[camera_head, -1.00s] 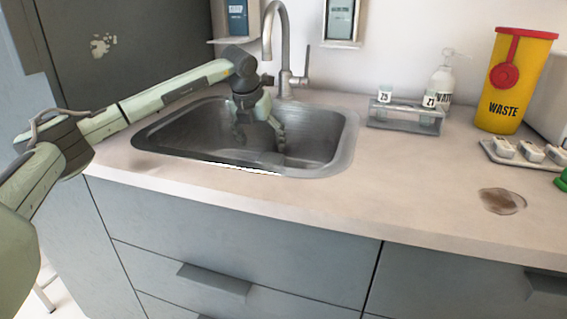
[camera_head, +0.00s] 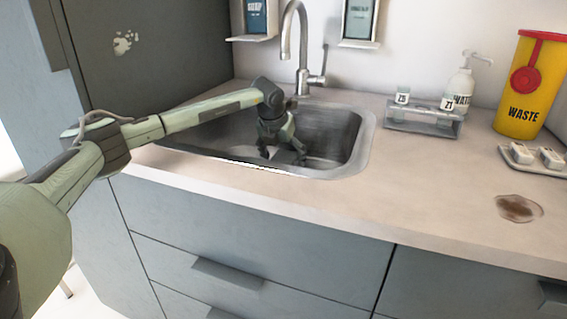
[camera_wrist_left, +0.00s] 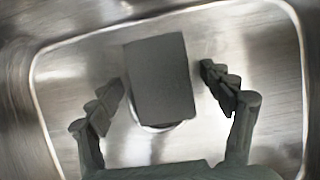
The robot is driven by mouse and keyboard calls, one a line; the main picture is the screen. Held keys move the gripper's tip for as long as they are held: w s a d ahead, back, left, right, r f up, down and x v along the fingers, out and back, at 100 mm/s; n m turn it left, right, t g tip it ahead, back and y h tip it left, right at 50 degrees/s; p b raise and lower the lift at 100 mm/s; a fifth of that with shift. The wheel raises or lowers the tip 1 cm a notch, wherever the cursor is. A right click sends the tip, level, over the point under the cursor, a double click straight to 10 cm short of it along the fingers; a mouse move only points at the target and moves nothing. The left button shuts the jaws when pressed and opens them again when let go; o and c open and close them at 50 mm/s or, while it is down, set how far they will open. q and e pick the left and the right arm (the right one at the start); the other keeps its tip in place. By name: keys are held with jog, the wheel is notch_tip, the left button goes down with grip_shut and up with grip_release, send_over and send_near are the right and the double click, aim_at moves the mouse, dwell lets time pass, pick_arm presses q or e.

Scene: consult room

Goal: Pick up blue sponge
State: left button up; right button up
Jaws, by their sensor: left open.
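In the left wrist view a dark grey-blue rectangular block, which looks like the sponge (camera_wrist_left: 160,80), lies on the bottom of the metal sink. It covers part of a round drain. My left gripper (camera_wrist_left: 164,92) is open, with one finger on each side of the sponge and a gap to both. In the head view my left gripper (camera_head: 284,153) points down into the sink (camera_head: 366,140). The sponge cannot be made out in the head view. My right gripper is not in view.
The faucet (camera_head: 303,50) rises behind the sink. Right of it stand a tube rack (camera_head: 424,122), a pump bottle (camera_head: 461,88), a yellow waste bin (camera_head: 520,95) and a small tray (camera_head: 525,160). A brown stain (camera_head: 519,208) marks the counter. The front counter is otherwise clear.

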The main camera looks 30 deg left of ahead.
aim_at(286, 156)
pick_arm(q)
jog(key=shift+f, duration=0.25)
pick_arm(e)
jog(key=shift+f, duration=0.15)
pick_arm(q)
jog(key=c, duration=0.9)
jog(key=shift+o, duration=0.2)
jog(key=shift+r, duration=0.5)
notch_tip(286, 156, up, 3)
jog(key=shift+w+f, duration=0.1)
jog(key=shift+f, duration=0.1)
jog(key=shift+s+a+r+b, duration=0.3)
jog(key=shift+s+r+b, duration=0.2)
jog(key=shift+r, duration=0.2)
jog(key=s+a+r+b, duration=0.1)
jog(key=s+a+r, duration=0.3)
jog(key=s, duration=0.5)
notch_tip(286, 156, up, 2)
jog(key=shift+s+a+r, duration=0.25)
jog(key=shift+a, duration=0.15)
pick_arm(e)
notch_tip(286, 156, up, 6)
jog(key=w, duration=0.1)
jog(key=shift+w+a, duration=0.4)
